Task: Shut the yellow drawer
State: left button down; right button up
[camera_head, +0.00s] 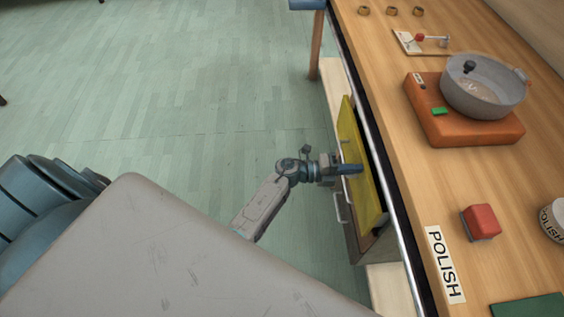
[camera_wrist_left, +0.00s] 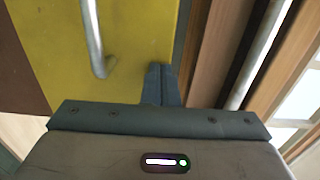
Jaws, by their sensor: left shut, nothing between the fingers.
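The yellow drawer (camera_head: 352,132) is in the side of the wooden counter and stands partly out, with a dark gap between its front and the counter edge. In the left wrist view its yellow front (camera_wrist_left: 140,30) fills the upper left, with a metal bar handle (camera_wrist_left: 93,40) on it. My left gripper (camera_head: 352,169) is shut and empty, its fingertips at the yellow front. In the wrist view the closed fingers (camera_wrist_left: 162,82) overlap the front's edge beside the handle; I cannot tell whether they touch. My right gripper is not in view.
On the counter are a grey pot (camera_head: 490,98) on an orange burner (camera_head: 470,132), a red block (camera_head: 481,222), a POLISH label (camera_head: 445,264) and a tin (camera_head: 553,218). A metal rail (camera_head: 385,165) runs along the counter edge. The green floor at left is clear.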

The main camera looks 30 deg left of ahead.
aim_at(369, 167)
pick_arm(q)
jog(key=x, duration=0.4)
jog(key=shift+w+d, duration=0.15)
jog(key=shift+d, duration=0.1)
jog(key=shift+r, duration=0.15)
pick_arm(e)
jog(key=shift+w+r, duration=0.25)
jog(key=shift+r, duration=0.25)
pick_arm(q)
jog(key=shift+d, duration=0.1)
jog(key=shift+r, duration=0.1)
